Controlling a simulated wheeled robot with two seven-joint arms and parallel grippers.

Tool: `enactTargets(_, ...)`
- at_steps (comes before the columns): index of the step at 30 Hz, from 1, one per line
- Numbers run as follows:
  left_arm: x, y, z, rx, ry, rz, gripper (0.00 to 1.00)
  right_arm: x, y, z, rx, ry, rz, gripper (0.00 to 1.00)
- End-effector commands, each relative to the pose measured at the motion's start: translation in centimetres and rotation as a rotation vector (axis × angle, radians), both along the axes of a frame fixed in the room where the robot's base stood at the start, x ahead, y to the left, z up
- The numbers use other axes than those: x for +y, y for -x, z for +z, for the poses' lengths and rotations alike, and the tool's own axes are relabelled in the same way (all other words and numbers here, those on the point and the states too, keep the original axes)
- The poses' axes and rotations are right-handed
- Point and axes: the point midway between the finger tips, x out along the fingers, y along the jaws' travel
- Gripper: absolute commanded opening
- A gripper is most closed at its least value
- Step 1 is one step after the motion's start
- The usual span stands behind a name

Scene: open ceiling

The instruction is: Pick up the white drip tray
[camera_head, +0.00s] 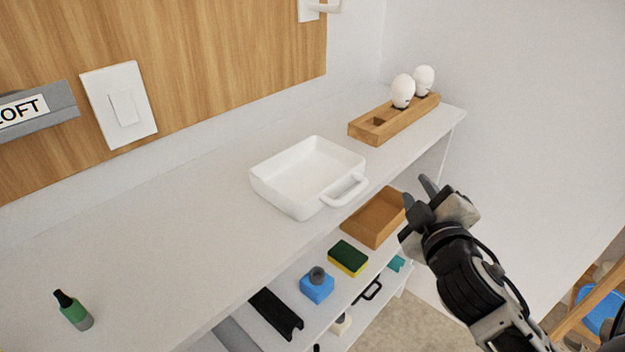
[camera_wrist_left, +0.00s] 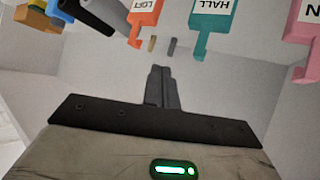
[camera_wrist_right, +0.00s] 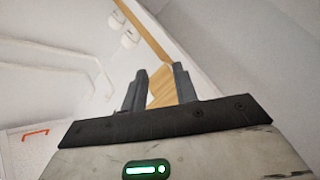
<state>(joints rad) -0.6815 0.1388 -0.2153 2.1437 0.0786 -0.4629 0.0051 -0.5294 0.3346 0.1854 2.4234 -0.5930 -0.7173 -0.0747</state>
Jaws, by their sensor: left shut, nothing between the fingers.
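The white drip tray (camera_head: 308,176) is a shallow, empty rectangular dish with a loop handle (camera_head: 346,190) on its front right side. It sits upright on the white upper shelf. My right gripper (camera_head: 428,188) is open and empty, to the right of the tray and apart from it, beyond the shelf's front edge. Its spread fingers also show in the right wrist view (camera_wrist_right: 158,88). My left gripper (camera_wrist_left: 163,72) is shut and empty in the left wrist view. It is out of the head view, and the tray is not recognisable in the left wrist view.
A wooden holder (camera_head: 412,118) with two white rounded objects stands behind the tray. A lower shelf holds a brown box (camera_head: 375,218), a sponge (camera_head: 347,258) and a blue object (camera_head: 317,288). The upper shelf between is clear.

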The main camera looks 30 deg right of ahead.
Motion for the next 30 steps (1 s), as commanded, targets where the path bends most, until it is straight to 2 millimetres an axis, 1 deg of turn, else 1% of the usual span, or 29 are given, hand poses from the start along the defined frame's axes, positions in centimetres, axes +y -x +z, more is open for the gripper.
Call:
enactTargets(1,0.0,0.0,0.0,0.000,0.001,0.001,0.00,-0.5,-0.6,2.7,-0.068,0.131,0.036,0.29)
enactTargets(2,0.0,0.0,0.0,0.001,0.001,0.000,0.00,-0.6,-0.9,4.4,-0.110,0.219,0.065,0.29)
enactTargets(3,0.0,0.0,0.0,0.001,0.001,0.000,0.00,-0.4,-1.3,6.6,-0.164,0.347,0.107,0.29)
enactTargets(5,0.0,0.1,0.0,0.001,0.001,0.000,0.00,0.3,-1.6,9.7,-0.232,0.558,0.181,0.29)
enactTargets(6,0.0,0.1,0.0,0.001,0.001,0.000,0.00,1.1,-1.8,11.4,-0.265,0.700,0.235,0.29)
enactTargets(8,0.0,0.1,0.0,0.001,0.000,0.001,0.00,2.5,-1.9,13.2,-0.296,0.915,0.320,0.29)
enactTargets(9,0.0,0.1,0.0,0.001,0.000,0.001,0.00,3.4,-1.9,13.8,-0.301,1.058,0.379,0.29)
enactTargets(11,0.0,0.1,0.0,0.001,0.000,0.001,0.00,4.6,-1.9,14.2,-0.289,1.269,0.470,0.29)
enactTargets(12,0.0,0.1,0.0,0.000,0.000,0.001,0.00,5.2,-1.9,14.0,-0.265,1.405,0.530,0.29)
enactTargets(14,0.0,0.1,0.0,0.000,-0.001,0.001,0.00,5.5,-2.0,13.3,-0.207,1.595,0.621,0.29)
enactTargets(16,0.0,0.1,0.0,0.000,-0.001,0.001,0.00,5.2,-2.0,12.1,-0.116,1.784,0.717,0.29)
enactTargets(18,0.0,0.1,0.0,0.000,-0.001,0.001,0.00,4.2,-2.0,10.9,-0.008,1.933,0.797,0.29)
enactTargets(21,0.0,0.1,0.0,0.000,-0.001,0.001,0.00,2.4,-1.8,9.6,0.136,2.076,0.885,0.29)
enactTargets(24,0.0,0.1,0.0,-0.001,0.000,0.001,0.00,0.9,-1.6,8.9,0.243,2.152,0.940,0.29)
enactTargets(27,0.0,0.1,0.1,-0.001,0.000,0.001,0.00,0.2,-1.7,8.5,0.297,2.183,0.967,0.29)
enactTargets(30,0.0,0.1,0.2,-0.001,-0.002,0.001,0.00,0.4,-2.7,8.1,0.310,2.190,0.974,0.29)
